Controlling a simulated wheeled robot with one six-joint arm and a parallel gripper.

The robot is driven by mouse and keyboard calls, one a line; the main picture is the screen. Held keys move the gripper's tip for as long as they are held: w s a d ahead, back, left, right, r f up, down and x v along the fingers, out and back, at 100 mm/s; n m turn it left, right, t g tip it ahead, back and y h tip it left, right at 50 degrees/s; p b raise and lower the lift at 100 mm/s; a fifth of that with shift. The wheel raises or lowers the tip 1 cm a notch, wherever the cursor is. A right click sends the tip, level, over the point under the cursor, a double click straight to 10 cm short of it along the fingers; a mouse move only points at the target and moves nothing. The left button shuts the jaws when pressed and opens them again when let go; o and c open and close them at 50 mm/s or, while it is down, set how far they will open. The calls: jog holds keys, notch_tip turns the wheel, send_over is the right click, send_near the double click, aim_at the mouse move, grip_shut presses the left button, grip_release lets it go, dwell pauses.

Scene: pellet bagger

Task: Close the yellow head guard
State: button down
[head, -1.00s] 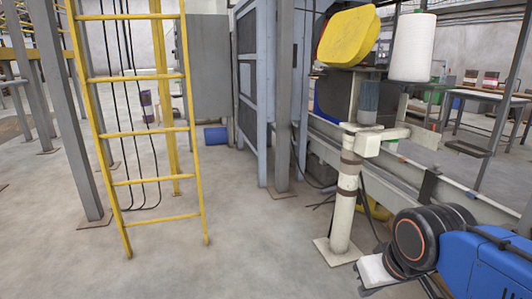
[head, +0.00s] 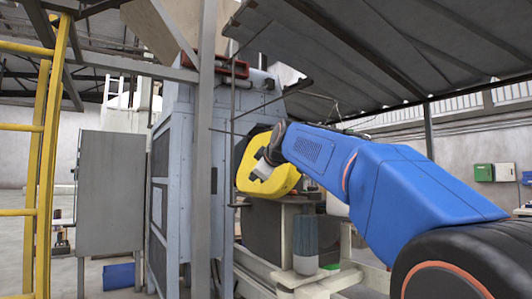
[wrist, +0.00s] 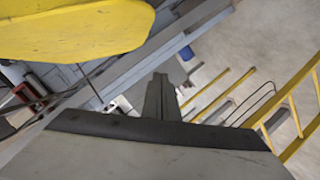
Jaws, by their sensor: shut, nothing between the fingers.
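The yellow head guard (head: 283,182) is a rounded yellow cover on the machine, right of a grey post in the head view. It also fills the upper left of the wrist view (wrist: 75,30). My blue arm reaches in from the right, and my gripper (head: 258,172) overlaps the guard's face in the head view, hiding part of it. In the wrist view my gripper (wrist: 161,92) is shut and empty, its dark fingers below and right of the guard's edge with a gap in the picture. I cannot tell whether they touch, or how far open the guard stands.
A grey post (head: 204,150) and a blue-grey panelled frame (head: 172,165) stand left of the guard. A yellow ladder (head: 47,150) is at far left, also in the wrist view (wrist: 290,115). A grey cabinet (head: 110,192) stands between. A sloping roof (head: 400,50) hangs overhead.

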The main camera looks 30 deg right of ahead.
jog(key=w+d+r+n+t+h, duration=0.1)
jog(key=w+d+r, duration=0.25)
jog(key=r, duration=0.35)
jog(key=w+d+r+n+t+h, duration=0.1)
jog(key=w+d+r+n+t, duration=0.15)
jog(key=d+r, duration=0.3)
jog(key=shift+m+g, duration=0.35)
jog(key=shift+g, duration=0.2)
jog(key=shift+w+d+f, duration=0.25)
jog(key=shift+w+d, duration=0.55)
jog(key=shift+w, duration=0.85)
jog(key=shift+w+d+f, duration=0.3)
jog(key=shift+w+d, duration=0.5)
jog(key=shift+w, duration=0.85)
jog(key=shift+w+d+f, duration=0.25)
jog(key=shift+w+d, duration=0.55)
jog(key=shift+w, duration=0.85)
jog(key=shift+d, duration=0.1)
jog(key=d+f+m+y, duration=0.1)
jog(key=d+m, duration=0.3)
jog(key=d, duration=0.4)
jog(key=shift+w+f+g, duration=0.15)
jog(key=shift+f+g, duration=0.05)
jog(key=shift+g, duration=0.1)
